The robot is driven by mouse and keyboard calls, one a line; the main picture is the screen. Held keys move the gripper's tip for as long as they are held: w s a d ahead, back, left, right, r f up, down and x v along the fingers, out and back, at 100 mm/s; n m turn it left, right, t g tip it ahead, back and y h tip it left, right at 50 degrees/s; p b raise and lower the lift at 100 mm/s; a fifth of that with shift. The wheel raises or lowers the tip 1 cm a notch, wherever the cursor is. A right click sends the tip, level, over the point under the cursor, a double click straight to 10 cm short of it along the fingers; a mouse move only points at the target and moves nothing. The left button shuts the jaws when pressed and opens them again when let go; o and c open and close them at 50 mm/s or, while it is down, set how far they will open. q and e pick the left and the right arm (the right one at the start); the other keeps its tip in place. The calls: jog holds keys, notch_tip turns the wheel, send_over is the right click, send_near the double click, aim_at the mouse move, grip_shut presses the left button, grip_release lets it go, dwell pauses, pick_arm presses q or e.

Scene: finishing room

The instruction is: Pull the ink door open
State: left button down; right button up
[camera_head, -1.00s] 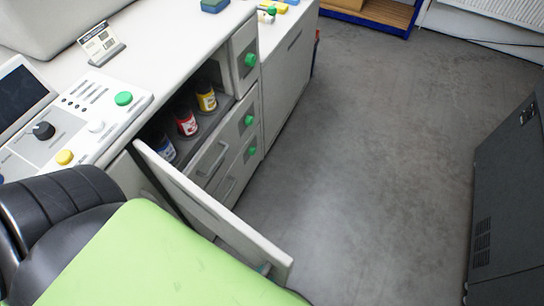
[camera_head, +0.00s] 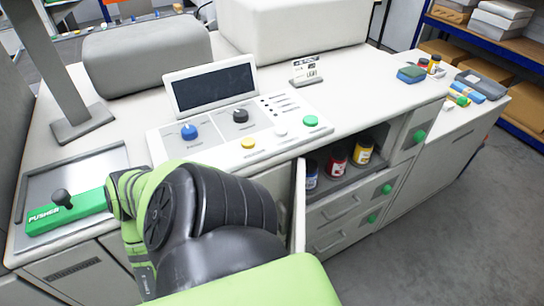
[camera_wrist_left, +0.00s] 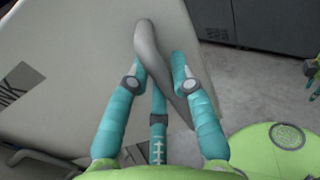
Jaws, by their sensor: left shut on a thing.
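The ink door (camera_head: 299,205) stands open from the cabinet front and shows nearly edge-on in the head view, its lower part hidden behind my green and black arm. In the left wrist view the pale door panel (camera_wrist_left: 75,55) fills the left and middle, with a grey bar handle (camera_wrist_left: 150,42) on it. My left gripper (camera_wrist_left: 160,75) has its teal fingers on either side of this handle and is shut on it. A small green and teal part at the right edge of the wrist view looks like my right gripper (camera_wrist_left: 312,75), mostly cut off.
Ink jars (camera_head: 337,162) stand on the shelf of the open compartment, with drawers (camera_head: 340,215) below. A control panel (camera_head: 240,125) and screen (camera_head: 210,85) are on top. A dark cabinet (camera_wrist_left: 270,25) stands beyond the door. Grey floor (camera_head: 440,240) is clear at the right.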

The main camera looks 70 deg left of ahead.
pick_arm(q)
jog(key=c, duration=1.3)
grip_release()
jog(key=shift+s, duration=0.1)
jog(key=v, duration=0.7)
jog(key=shift+s+a, duration=0.1)
jog(key=shift+s, duration=0.05)
